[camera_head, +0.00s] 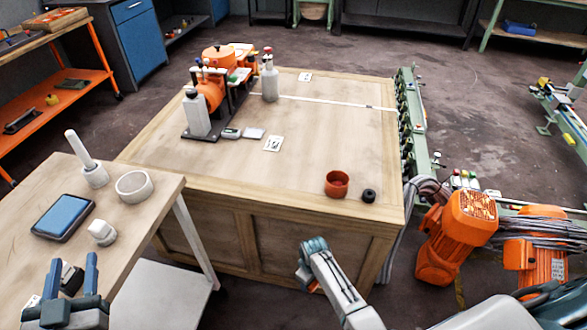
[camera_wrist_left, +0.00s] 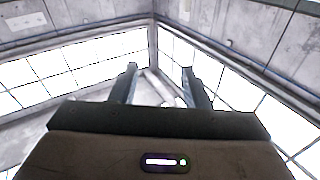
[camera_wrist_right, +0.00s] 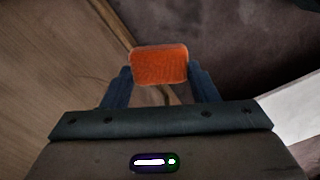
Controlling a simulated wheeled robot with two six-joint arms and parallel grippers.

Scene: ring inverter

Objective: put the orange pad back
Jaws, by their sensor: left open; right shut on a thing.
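The orange pad (camera_wrist_right: 158,64) is a rounded block between the fingers of my right gripper (camera_wrist_right: 160,88) in the right wrist view. In the head view my right gripper (camera_head: 312,262) is in front of the wooden workbench (camera_head: 330,125), below its top edge; the pad is mostly hidden there. My left gripper (camera_head: 72,276) is open at the lower left, fingers up, over the small side table. In the left wrist view the space between its fingers (camera_wrist_left: 160,88) holds nothing; only ceiling and windows show behind.
An orange machine with bottles (camera_head: 212,90) is at the back left. The bench middle is clear.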

